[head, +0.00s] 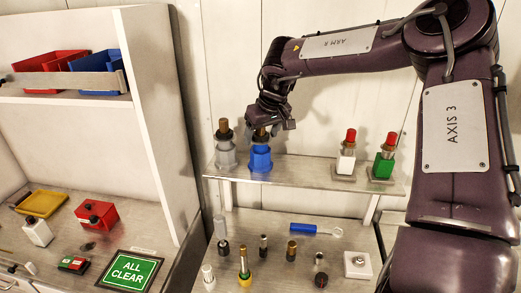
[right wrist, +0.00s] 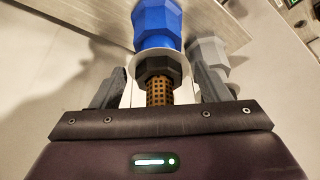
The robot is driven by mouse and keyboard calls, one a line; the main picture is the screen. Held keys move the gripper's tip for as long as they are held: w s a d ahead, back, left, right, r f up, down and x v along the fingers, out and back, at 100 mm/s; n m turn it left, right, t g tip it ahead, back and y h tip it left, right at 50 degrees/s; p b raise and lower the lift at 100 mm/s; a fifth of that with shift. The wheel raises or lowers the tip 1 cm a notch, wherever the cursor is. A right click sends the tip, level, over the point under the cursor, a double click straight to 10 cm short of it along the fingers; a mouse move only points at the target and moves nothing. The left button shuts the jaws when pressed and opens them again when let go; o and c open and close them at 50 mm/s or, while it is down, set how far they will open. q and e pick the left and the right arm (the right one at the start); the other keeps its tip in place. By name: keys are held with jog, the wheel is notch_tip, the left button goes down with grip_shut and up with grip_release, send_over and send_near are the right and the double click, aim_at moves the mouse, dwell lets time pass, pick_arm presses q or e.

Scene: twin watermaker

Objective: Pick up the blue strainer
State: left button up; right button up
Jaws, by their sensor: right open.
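The blue strainer (head: 260,159) stands upright on the raised shelf, beside a grey one of like shape (head: 226,152). In the right wrist view it shows a blue faceted body (right wrist: 157,24), a dark nut and a brown mesh stem. My right gripper (head: 268,122) is over the top of the blue strainer and partly hides it in the head view. In the right wrist view the two fingers of the gripper (right wrist: 160,86) are apart, one on each side of the nut and mesh stem, with gaps visible. My left gripper is not in view.
The raised shelf (head: 307,175) also bears a white-bodied (head: 346,163) and a green-bodied (head: 384,165) part with red tops. Several small fittings and a blue-handled tool (head: 315,230) lie on the lower bench. A white cabinet panel (head: 160,110) stands to the left.

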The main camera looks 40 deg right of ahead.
jog(key=shift+p+x, duration=0.3)
jog(key=shift+x, duration=0.8)
jog(key=shift+w+d+f, duration=0.15)
jog(key=shift+c, duration=0.6)
grip_shut()
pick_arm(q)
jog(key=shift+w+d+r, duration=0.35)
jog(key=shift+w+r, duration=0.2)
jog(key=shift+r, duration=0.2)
